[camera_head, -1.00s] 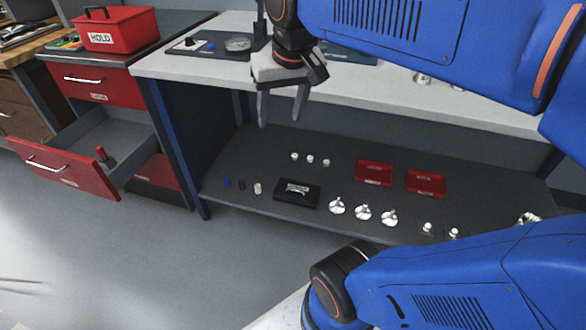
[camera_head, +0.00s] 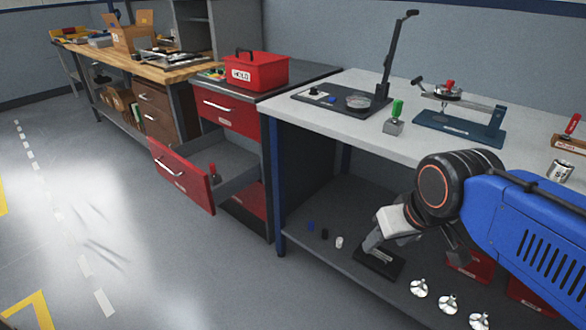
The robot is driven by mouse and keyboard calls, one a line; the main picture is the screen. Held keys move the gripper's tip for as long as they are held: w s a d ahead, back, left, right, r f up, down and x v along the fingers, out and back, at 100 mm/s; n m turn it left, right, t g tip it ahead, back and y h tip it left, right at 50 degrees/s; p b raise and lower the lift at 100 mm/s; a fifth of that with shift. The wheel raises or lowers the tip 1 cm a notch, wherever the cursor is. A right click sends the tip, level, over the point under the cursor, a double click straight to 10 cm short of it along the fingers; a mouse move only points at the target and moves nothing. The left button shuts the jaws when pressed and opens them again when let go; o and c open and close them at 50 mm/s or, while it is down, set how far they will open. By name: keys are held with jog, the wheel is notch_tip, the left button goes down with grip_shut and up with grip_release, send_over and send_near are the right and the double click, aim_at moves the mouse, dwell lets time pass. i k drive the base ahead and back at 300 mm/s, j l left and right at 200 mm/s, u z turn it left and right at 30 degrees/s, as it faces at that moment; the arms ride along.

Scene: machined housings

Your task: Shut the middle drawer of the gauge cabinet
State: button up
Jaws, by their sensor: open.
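The gauge cabinet (camera_head: 318,82) is grey with red drawer fronts and stands left of the white-topped bench. Its middle drawer (camera_head: 183,176) is pulled far out, with a bright bar handle on its red front. A small object with a red top lies inside the drawer. The top drawer (camera_head: 227,113) is shut. A lower red front shows partly behind the open drawer. My gripper (camera_head: 372,248) is open and empty, pointing down and left in front of the bench, well to the right of the drawer and apart from it. Part of it is hidden by its own wrist.
A red HOLD box (camera_head: 258,72) sits on the cabinet. The bench (camera_head: 340,116) carries a gauge stand and fixtures; its lower shelf (camera_head: 325,268) holds small parts. A wooden bench (camera_head: 168,74) stands further left. The floor before the drawer is clear.

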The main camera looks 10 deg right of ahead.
aim_at(236, 156)
jog(key=i+j, duration=0.4)
jog(key=j, duration=0.15)
jog(key=i+j+u, duration=0.15)
jog(key=i+j, duration=0.2)
jog(key=j, duration=0.15)
